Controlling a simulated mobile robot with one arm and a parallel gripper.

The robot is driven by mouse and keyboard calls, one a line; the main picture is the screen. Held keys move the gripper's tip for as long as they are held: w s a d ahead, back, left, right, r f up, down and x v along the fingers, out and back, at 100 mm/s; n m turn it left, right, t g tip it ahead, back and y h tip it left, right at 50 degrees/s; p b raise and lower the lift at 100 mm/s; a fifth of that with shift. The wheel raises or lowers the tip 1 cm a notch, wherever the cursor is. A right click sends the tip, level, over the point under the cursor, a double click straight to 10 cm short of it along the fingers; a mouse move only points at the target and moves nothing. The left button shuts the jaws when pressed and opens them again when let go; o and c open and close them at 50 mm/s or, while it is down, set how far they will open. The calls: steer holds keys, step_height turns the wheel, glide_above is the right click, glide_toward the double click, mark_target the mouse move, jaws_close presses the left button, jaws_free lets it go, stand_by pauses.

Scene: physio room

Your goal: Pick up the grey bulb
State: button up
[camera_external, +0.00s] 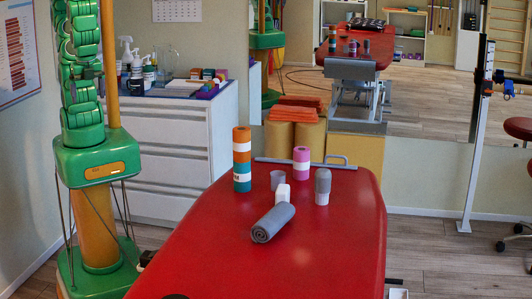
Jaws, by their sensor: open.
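Several small things stand on the red table (330,255). An upright grey piece with a white lower part (323,186) stands at the right of the group. A shorter grey piece (277,180) stands left of it, with a small white piece (283,194) in front, partly overlapping it. Either grey piece may be the grey bulb; I cannot tell which at this size. A rolled grey towel (272,222) lies nearest the camera. I cannot make out my gripper in this view.
An orange, white and teal cylinder (242,158) stands left of the grey pieces, and a pink roll (302,160) behind them. A metal bar (262,160) runs along the table's far end. The near tabletop is mostly clear. A white drawer cabinet (185,145) stands behind left.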

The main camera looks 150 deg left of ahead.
mark_target(323, 176)
steer(key=shift+w, duration=0.1)
steer(key=shift+c, duration=0.2)
steer(key=w+a+f+n+t, duration=0.15)
steer(key=w+a, duration=0.25)
steer(key=w, duration=0.6)
steer(key=w+a+f+n+t+y, duration=0.1)
steer(key=w+a+f+t, duration=0.3)
steer(key=w, duration=0.6)
steer(key=w+a+f+n, duration=0.1)
steer(key=w+a+n, duration=0.1)
steer(key=w+a, duration=0.5)
steer(key=w+a+f+n+t+y, duration=0.1)
steer(key=w+a+f, duration=0.2)
steer(key=w+a, duration=0.35)
steer(key=w+a+f+n+t+y, duration=0.2)
steer(key=w+a+f, duration=0.1)
steer(key=w+a, duration=0.35)
steer(key=shift+w+a+f+n+t+y, duration=0.4)
steer(key=shift+a+f+y, duration=1.5)
steer(key=shift+a, duration=3.95)
steer(key=shift+w+a+f+n+g+y, duration=0.1)
steer(key=shift+w+a+f+n+y, duration=0.55)
steer(key=shift+a+f, duration=3.9)
steer(key=shift+w+a+f+n+t+y, duration=0.35)
steer(key=shift+a+f+n+y, duration=0.6)
steer(key=shift+a, duration=6.15)
steer(key=shift+f+m, duration=0.25)
steer(key=shift+f, duration=0.05)
steer(key=c, duration=1.2)
